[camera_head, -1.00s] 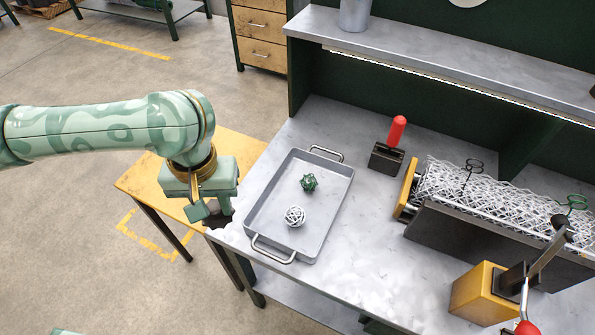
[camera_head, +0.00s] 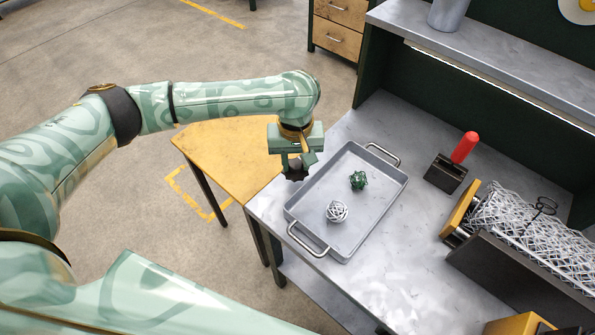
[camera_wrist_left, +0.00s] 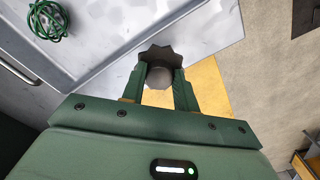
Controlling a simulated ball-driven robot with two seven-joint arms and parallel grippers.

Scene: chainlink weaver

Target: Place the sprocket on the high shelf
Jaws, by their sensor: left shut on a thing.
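My left gripper (camera_head: 295,160) is shut on a dark grey toothed sprocket (camera_head: 295,173), held near the left edge of the grey metal tray. In the left wrist view the sprocket (camera_wrist_left: 158,54) sits between the fingertips (camera_wrist_left: 160,75), its teeth showing beyond them. The high shelf (camera_head: 480,60) is the grey ledge at the upper right, above and behind the workbench. The gripper is well to the left of it. My right gripper is not in view.
The tray (camera_head: 302,208) holds a green wire ball (camera_head: 358,180) and a white one (camera_head: 337,211). A grey canister (camera_head: 446,14) stands on the shelf's left end; shelf to its right looks clear. A red-handled tool (camera_head: 464,148) and mesh roll (camera_head: 530,232) occupy the bench. A yellow table (camera_head: 225,150) adjoins.

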